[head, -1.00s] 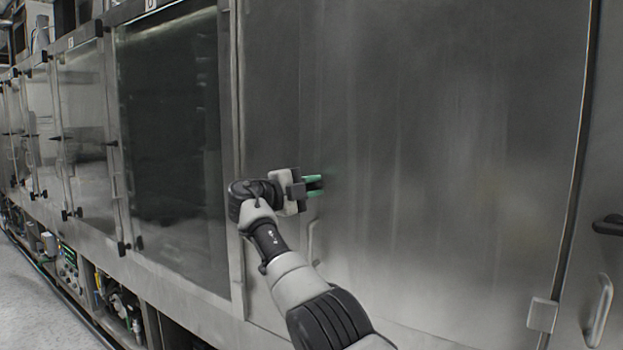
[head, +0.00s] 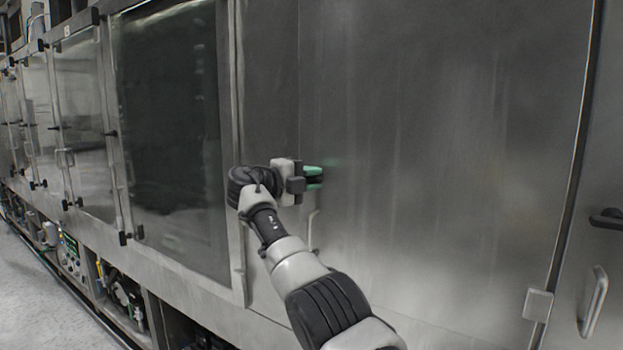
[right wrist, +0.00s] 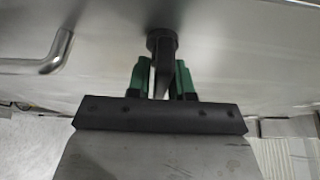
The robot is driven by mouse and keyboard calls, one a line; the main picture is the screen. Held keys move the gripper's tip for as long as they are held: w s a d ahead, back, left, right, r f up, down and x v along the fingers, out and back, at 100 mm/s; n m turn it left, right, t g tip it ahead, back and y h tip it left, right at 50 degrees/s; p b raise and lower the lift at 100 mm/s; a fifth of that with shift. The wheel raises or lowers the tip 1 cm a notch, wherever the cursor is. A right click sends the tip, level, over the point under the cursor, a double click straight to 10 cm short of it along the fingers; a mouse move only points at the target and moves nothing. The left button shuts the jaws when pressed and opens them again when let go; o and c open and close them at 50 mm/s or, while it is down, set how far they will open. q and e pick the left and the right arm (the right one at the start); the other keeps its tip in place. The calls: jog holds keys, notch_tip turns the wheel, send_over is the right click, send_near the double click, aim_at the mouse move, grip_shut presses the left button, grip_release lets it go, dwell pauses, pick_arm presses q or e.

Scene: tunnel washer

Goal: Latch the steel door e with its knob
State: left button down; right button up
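The steel door e (head: 440,150) is the large plain panel filling the middle and right of the head view. It looks about flush with its frame. A bar handle (head: 312,230) is at its lower left; it also shows in the right wrist view (right wrist: 60,55). The black knob (right wrist: 162,42) stands out from the steel in the right wrist view. My right gripper (right wrist: 161,78) has its green fingers on both sides of the knob's grip, with a thin light gap at the left. In the head view the right gripper (head: 313,178) hides the knob. My left gripper is out of view.
A dark glazed door (head: 170,150) stands left of the steel door, with more doors receding left. A hinge (head: 538,305) is at the steel door's lower right edge. Another bar handle (head: 594,303) and a black lever (head: 606,218) are farther right. Open floor (head: 40,310) lies lower left.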

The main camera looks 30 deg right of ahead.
jog(key=shift+o, duration=1.2)
jog(key=a+b, duration=0.3)
jog(key=a, duration=0.7)
jog(key=shift+a, duration=0.4)
jog(key=shift+f, duration=0.1)
